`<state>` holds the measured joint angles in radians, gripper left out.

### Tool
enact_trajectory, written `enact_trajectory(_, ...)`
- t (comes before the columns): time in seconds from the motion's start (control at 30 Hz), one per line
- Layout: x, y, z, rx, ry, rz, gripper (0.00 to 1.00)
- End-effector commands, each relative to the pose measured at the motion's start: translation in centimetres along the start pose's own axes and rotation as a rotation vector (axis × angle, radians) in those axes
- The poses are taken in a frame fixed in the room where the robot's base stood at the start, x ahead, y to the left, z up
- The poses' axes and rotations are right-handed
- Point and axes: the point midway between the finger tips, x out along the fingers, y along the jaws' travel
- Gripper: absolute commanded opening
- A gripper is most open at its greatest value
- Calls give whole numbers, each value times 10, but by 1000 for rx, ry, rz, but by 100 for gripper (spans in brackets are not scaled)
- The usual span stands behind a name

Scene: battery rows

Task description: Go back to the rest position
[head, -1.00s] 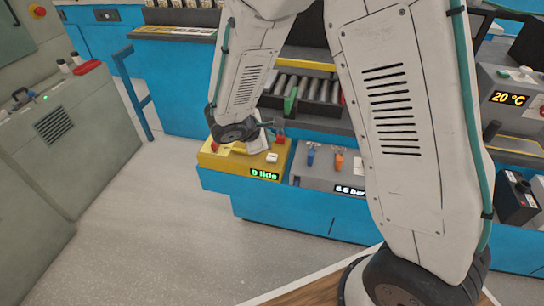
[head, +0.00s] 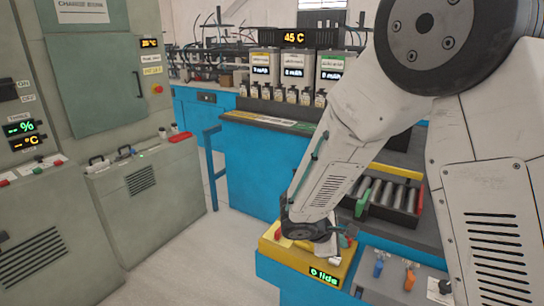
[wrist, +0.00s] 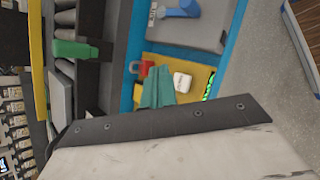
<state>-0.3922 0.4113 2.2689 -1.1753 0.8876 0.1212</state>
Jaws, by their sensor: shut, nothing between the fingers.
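My gripper (head: 347,236) is low over the yellow lid unit (head: 290,258), whose display reads "0 lids". In the head view my wrist partly hides it, and only a little of the fingers shows. In the wrist view the teal fingers (wrist: 157,88) of my gripper are together and empty. They appear in front of the yellow unit's surface (wrist: 150,103), beside a white block (wrist: 182,82) and a red part (wrist: 141,69). I cannot tell the gap between the fingertips and the unit.
A grey unit (head: 390,292) with blue and orange pieces stands right of the lid unit. A rack of grey cylinders (head: 388,196) is behind. Grey cabinets (head: 140,190) stand at the left. Open floor (head: 205,255) lies between cabinets and blue bench.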

Motion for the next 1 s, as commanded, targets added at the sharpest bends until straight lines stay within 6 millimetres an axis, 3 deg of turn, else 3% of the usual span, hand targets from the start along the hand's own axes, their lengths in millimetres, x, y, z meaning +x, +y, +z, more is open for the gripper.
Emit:
enact_trajectory(0.27,-38,-43,79,272,-100,-252,0)
enact_trajectory(0.5,-92,-78,148,580,-88,-491,0)
enact_trajectory(0.7,-139,-109,189,818,-7,-671,0)
enact_trajectory(1.0,-194,-138,228,1113,193,-809,0)
